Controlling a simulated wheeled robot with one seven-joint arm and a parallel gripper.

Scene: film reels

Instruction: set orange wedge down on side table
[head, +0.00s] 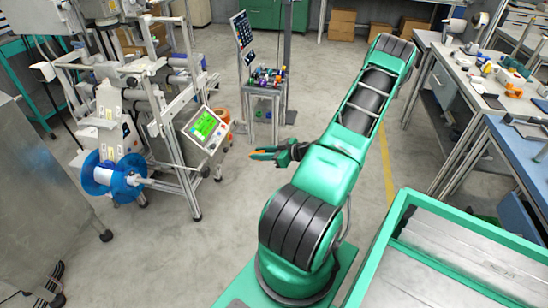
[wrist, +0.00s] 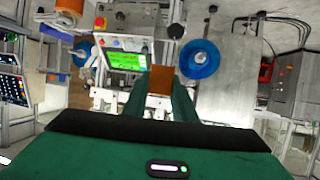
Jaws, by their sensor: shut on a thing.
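My gripper (head: 257,153) is shut on the orange wedge (head: 262,152), held in the air over the open floor. In the wrist view the wedge (wrist: 160,79) shows as an orange-brown block between the two green fingers, near their tips. A small side table (head: 262,117) stands farther back, behind my gripper in the head view. Its top carries several small coloured things, and little bare top shows. My gripper is apart from it.
A machine with a green-lit screen (head: 205,126) and a blue reel (head: 112,176) stands at left. An orange round thing (head: 222,115) is beside it. A cluttered workbench (head: 447,66) is at right. A green-rimmed tray (head: 381,248) is in front.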

